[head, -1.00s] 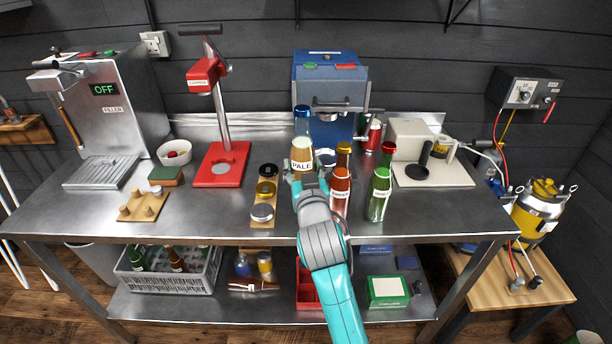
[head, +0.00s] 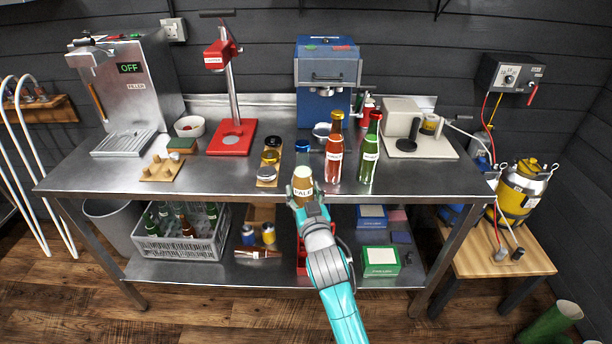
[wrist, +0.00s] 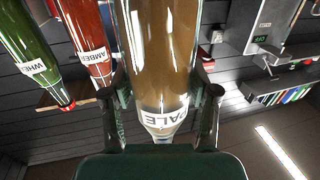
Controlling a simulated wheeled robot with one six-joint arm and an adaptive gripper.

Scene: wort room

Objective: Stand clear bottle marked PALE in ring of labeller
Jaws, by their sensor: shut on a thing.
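The clear bottle marked PALE (head: 303,185) is held in my gripper (head: 305,200), with amber-brown contents and a blue top. In the head view it is near the bench's front edge, in front of the red and green bottles. In the wrist view the bottle (wrist: 160,60) fills the middle between the fingers, its label by the palm. The likely labeller, a cream machine with a black upright part (head: 404,143), stands at the back right of the bench. I cannot make out its ring clearly.
A red AMBER bottle (head: 333,150) and a green bottle (head: 369,152) stand on the bench just right of the held bottle. A strip with round items (head: 268,174) lies left. A blue machine (head: 326,75) stands behind. The bench front right is clear.

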